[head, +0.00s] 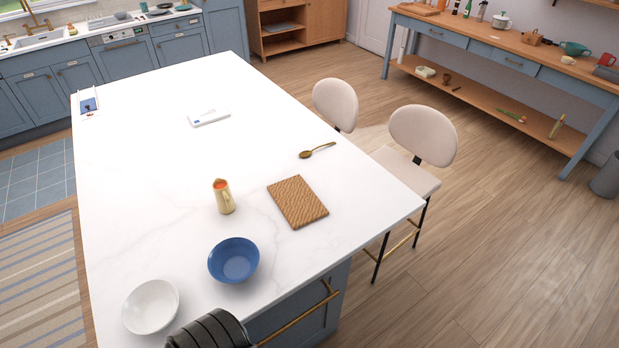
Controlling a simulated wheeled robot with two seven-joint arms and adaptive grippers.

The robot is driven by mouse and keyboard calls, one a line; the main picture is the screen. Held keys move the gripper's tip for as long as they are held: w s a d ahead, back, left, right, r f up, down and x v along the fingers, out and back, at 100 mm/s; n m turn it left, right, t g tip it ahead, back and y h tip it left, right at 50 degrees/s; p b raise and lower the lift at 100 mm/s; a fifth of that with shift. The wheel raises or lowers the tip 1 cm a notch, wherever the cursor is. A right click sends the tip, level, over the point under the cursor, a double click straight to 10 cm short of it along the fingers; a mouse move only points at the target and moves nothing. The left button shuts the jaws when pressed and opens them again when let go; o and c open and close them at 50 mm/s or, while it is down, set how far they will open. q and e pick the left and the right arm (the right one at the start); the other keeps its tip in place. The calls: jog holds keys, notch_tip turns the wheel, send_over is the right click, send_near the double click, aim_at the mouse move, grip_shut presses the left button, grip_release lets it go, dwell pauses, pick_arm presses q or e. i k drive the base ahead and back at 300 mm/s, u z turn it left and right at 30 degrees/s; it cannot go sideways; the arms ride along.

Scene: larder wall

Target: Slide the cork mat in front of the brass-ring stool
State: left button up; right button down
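A brown rectangular mat with a wavy grain (297,202), which looks like the cork mat, lies flat on the white island top, towards its right edge. A cream stool with black legs and a brass foot bar (421,137) stands at the island's right side, near the front corner. A second cream stool (336,104) stands farther back along that side; its legs are mostly hidden, so I cannot tell whether it has a brass ring. Neither of my grippers shows in the head view. A dark ribbed part of mine (210,331) shows at the bottom edge.
A wooden spoon (317,150) lies behind the mat, near the right edge. A blue bowl (233,260) and a white bowl (150,307) stand nearer me. A white device (209,118) lies farther back. The counter (370,190) right of the mat is clear.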

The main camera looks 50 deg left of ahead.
aim_at(299, 204)
jog(key=i, duration=1.05)
jog(key=u, duration=3.8)
